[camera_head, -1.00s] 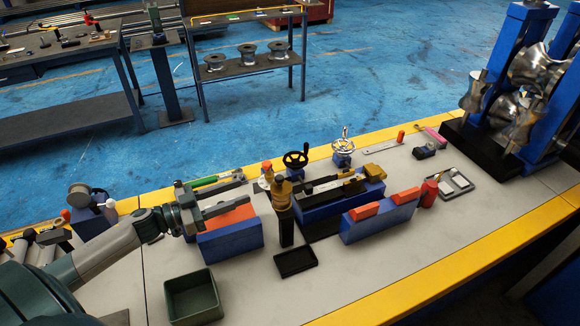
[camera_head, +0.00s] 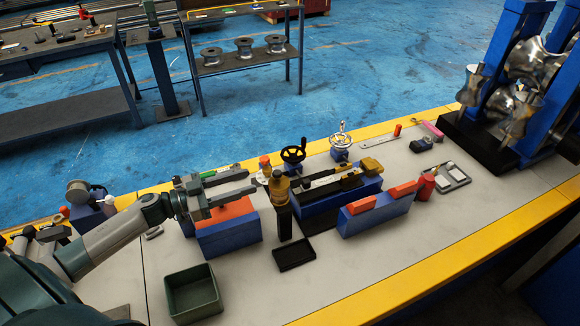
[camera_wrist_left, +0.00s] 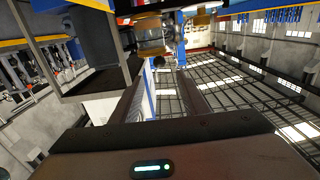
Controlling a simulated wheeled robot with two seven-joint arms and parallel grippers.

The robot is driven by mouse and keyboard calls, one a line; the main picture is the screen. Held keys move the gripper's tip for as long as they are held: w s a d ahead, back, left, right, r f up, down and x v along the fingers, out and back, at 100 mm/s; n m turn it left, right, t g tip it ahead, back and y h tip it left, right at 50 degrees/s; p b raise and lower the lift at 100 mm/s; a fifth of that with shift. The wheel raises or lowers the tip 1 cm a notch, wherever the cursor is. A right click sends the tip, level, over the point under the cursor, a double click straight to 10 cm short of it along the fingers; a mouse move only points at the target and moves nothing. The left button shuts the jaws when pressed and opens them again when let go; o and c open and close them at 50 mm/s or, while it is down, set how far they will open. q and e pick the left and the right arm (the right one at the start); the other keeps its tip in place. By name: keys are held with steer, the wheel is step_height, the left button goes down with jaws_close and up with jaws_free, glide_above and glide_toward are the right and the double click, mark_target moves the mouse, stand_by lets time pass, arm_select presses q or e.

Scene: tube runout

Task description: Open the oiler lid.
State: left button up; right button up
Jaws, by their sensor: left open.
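The oiler, as best I can tell, is the brass-coloured cup (camera_head: 279,188) on a black upright post (camera_head: 284,222) near the middle of the bench in the head view. Its lid is too small to make out and looks shut. My left gripper (camera_head: 252,181) is open and empty, just left of the brass cup, its two fingers pointing right toward it. The fingertips are close to the cup, with no contact that I can make out. In the left wrist view the open fingers (camera_wrist_left: 162,72) show with nothing between them. My right gripper is not in view.
Blue blocks with orange pads stand left (camera_head: 229,235) and right (camera_head: 375,218) of the post. A black handwheel (camera_head: 293,155) and an orange-capped bottle (camera_head: 265,162) are behind it.

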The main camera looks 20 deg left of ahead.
mark_target(281, 171)
arm_select(q)
steer(key=p+x, duration=0.4)
steer(key=x, duration=0.8)
steer(key=shift+w+d+r, duration=0.1)
steer(key=shift+w+d, duration=0.1)
steer(key=shift+w, duration=0.1)
steer(key=shift+x, duration=0.85)
steer(key=shift+c, duration=0.6)
jaws_close()
